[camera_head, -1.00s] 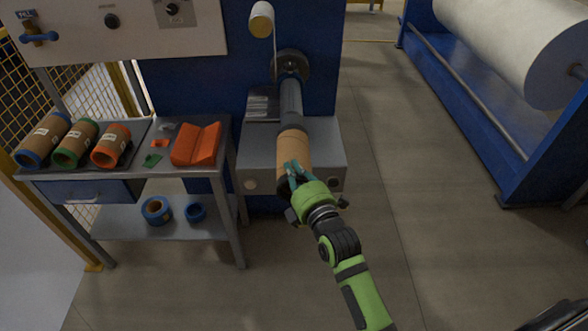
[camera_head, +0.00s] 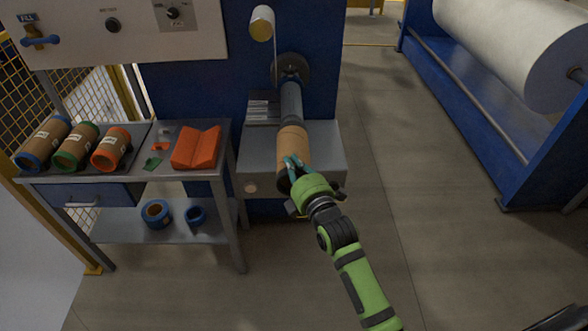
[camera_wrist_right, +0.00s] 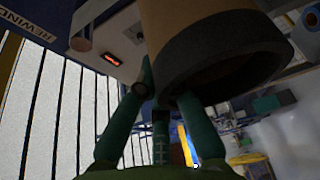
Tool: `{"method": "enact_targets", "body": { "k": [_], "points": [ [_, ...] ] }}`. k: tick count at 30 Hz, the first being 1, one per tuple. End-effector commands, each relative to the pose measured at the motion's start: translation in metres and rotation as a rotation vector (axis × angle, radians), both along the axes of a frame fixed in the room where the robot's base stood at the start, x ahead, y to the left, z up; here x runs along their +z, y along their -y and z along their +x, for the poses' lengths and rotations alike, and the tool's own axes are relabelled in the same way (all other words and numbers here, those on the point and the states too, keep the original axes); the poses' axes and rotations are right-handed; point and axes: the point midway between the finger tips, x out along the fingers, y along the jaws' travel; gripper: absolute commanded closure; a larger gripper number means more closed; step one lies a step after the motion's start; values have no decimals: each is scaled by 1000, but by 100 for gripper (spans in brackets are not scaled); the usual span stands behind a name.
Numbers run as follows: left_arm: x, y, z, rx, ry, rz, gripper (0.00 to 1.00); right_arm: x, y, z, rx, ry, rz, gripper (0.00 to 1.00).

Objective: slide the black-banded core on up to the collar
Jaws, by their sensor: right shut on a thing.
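The brown cardboard core (camera_head: 293,145) sits around the near end of the grey shaft (camera_head: 290,100) that sticks out of the blue machine. Its black band (camera_wrist_right: 225,50) shows at its near end in the right wrist view. The collar, a dark disc (camera_head: 291,68), is at the far end of the shaft, and a length of bare shaft lies between it and the core. My right gripper (camera_head: 291,164) is shut on the near end of the core, and its green fingers also show in the wrist view (camera_wrist_right: 165,88). My left gripper is not in view.
A grey table (camera_head: 215,213) stands at the left with blue-, green- and orange-banded cores and an orange cradle (camera_head: 197,147). A grey machine block (camera_head: 325,150) lies under the shaft. A large white roll (camera_head: 510,45) is at the right. The floor between is clear.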

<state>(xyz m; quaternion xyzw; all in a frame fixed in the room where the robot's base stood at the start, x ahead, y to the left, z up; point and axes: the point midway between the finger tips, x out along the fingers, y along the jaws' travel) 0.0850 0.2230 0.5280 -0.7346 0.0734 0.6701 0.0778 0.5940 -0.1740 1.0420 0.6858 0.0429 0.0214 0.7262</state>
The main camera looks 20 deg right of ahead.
Motion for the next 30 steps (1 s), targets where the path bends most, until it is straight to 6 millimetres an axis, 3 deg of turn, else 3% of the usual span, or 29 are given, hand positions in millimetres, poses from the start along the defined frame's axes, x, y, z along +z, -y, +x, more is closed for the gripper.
{"method": "enact_targets", "body": {
  "k": [14,30],
  "points": [
    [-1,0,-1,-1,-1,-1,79,1,2,5,0,4,-1,100],
    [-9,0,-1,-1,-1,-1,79,1,10,34,0,4,-2,100]
  ]
}}
